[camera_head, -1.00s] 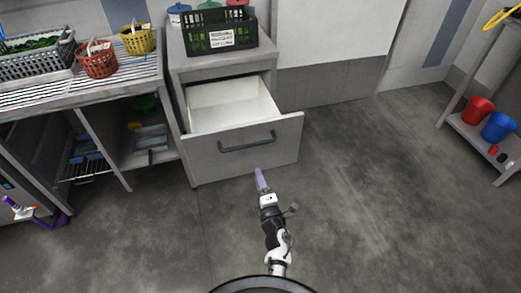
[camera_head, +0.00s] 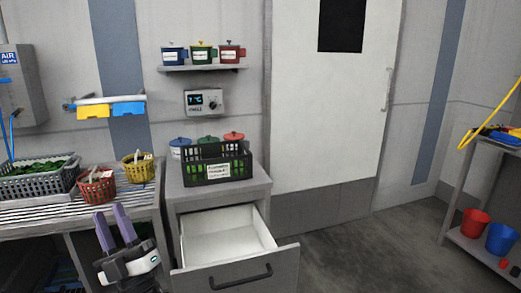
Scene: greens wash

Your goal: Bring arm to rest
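My gripper (camera_head: 109,215) shows at the lower left of the head view, with its two purple fingers pointing up. The fingers stand apart with a gap between them, and nothing shows in the gap. The gripper appears in front of the slatted counter (camera_head: 68,208), to the left of the open drawer. Most of the rest of my arm is out of view.
The drawer (camera_head: 235,270) is pulled out, and its visible inside is empty. A black crate (camera_head: 217,163) with greens stands on the cabinet above. A grey basket (camera_head: 35,184), a red basket (camera_head: 97,186) and a yellow basket (camera_head: 138,169) stand on the counter. Floor at right is clear.

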